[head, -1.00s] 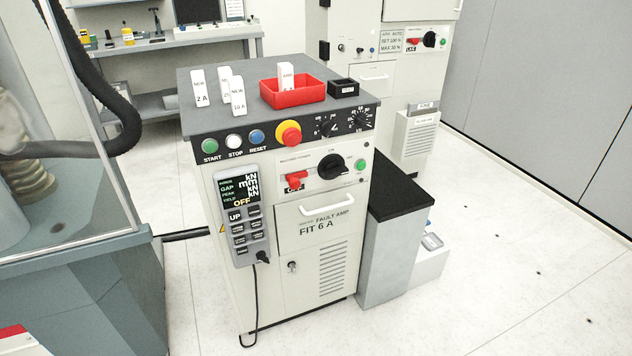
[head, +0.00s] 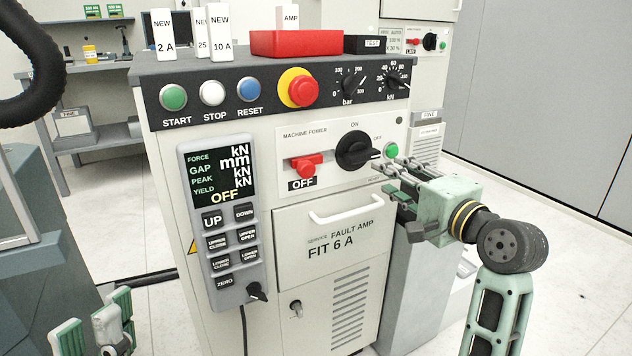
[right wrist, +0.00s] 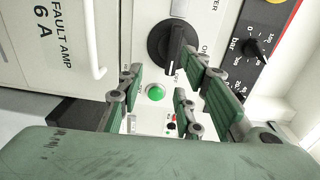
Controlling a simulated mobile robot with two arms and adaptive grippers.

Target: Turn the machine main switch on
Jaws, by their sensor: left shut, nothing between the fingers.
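The main switch is a round black knob (head: 356,150) on the white MACHINE POWER panel (head: 325,184). Its white mark points right, toward the OFF lettering. It also shows in the right wrist view (right wrist: 170,47). A red handle (head: 306,165) sits left of it above a label reading OFF. A green button (head: 391,150) is to its right and shows in the right wrist view (right wrist: 155,92). My right gripper (head: 392,178) is open and empty, its fingers apart in front of the panel, near the knob. My left gripper (head: 96,330) is shut and empty at the lower left, away from the panel.
A red and yellow emergency stop (head: 300,90) and several buttons line the upper strip. A grey control pendant (head: 220,220) hangs at left. A drawer handle (head: 346,211) juts out below the knob. A red tray (head: 295,44) stands on top.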

